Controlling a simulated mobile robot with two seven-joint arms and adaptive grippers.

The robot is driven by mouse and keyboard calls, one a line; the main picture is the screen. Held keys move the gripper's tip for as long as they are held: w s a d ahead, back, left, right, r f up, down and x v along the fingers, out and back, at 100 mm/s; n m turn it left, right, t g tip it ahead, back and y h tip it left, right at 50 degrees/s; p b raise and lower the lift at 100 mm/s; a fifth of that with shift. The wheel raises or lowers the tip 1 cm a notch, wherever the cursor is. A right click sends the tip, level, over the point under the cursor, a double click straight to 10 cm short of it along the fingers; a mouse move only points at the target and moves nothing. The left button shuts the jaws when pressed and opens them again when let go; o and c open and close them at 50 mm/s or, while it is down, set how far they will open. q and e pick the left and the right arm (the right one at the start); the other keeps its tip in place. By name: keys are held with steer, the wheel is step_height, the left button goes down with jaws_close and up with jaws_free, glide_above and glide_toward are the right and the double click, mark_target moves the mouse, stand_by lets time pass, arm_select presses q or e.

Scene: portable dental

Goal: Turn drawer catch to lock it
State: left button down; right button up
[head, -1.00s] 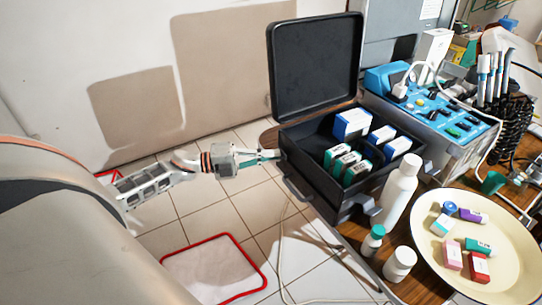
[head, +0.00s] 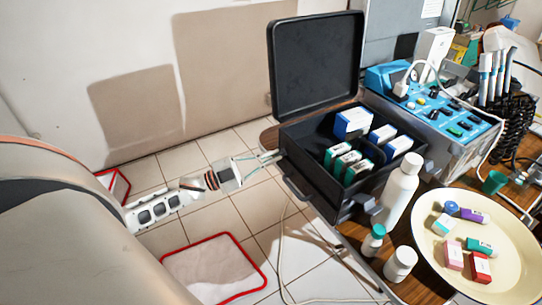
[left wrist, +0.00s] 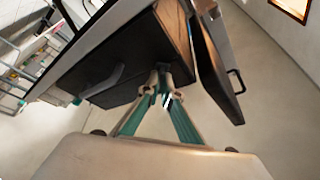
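The black case (head: 345,205) stands with its lid (head: 318,65) raised at the table's left edge. A grey handle (head: 297,188) is on its near left side; a grey handle (left wrist: 103,82) also shows on a dark face in the left wrist view. My left gripper (head: 279,156) reaches in from the left, with its fingertips at the case's left corner. In the left wrist view its teal fingers (left wrist: 163,82) converge close together at the dark body's edge. The catch cannot be made out between or behind the tips, nor whether they grip it. My right gripper is not in view.
White boxes (head: 352,122) lie inside the case. White bottles (head: 398,190) stand close to its right, beside a cream plate (head: 432,235) of small boxes. A blue-topped unit (head: 440,105) is behind. Open tiled floor lies left of the table, with a red-edged mat (head: 212,268).

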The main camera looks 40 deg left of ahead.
arm_select(q)
steer(key=shift+s+d+f+n+t+y+p, duration=0.1)
steer(key=shift+n+t+y+p, duration=0.6)
steer(key=shift+n, duration=1.35)
steer(key=shift+d+r+n+t+y+p, duration=0.1)
steer(key=shift+n+t+y+p, duration=0.6)
steer(key=shift+n, duration=1.4)
steer(key=shift+s+d+f+n+t+y+p, duration=0.1)
steer(key=shift+n+t+y+p, duration=0.6)
steer(key=shift+n, duration=1.35)
steer(key=shift+y, duration=0.4)
steer(key=c, duration=2.3)
jaws_free()
steer(key=v, duration=1.2)
steer(key=shift+w+f, duration=0.1)
steer(key=shift+f, duration=0.05)
